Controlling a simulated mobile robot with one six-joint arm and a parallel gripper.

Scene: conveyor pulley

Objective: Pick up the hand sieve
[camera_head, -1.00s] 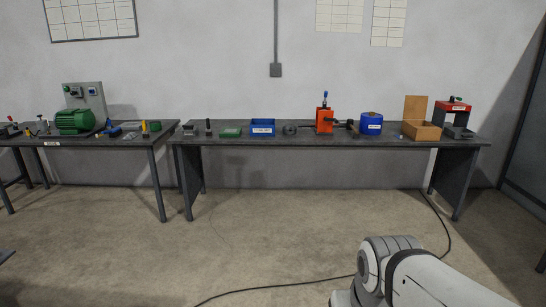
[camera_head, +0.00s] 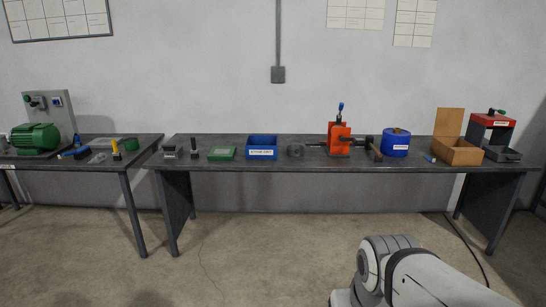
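I cannot make out a hand sieve for certain at this distance. A flat green square-framed thing (camera_head: 222,153) lies on the long dark table, left of the blue bin. A small round dark grey thing (camera_head: 296,150) sits right of the bin; its kind is too small to tell. Part of my arm shows at the lower right, well short of the table. My gripper is out of view.
A second table with a green motor (camera_head: 35,138) stands left. The floor before the long table is clear.

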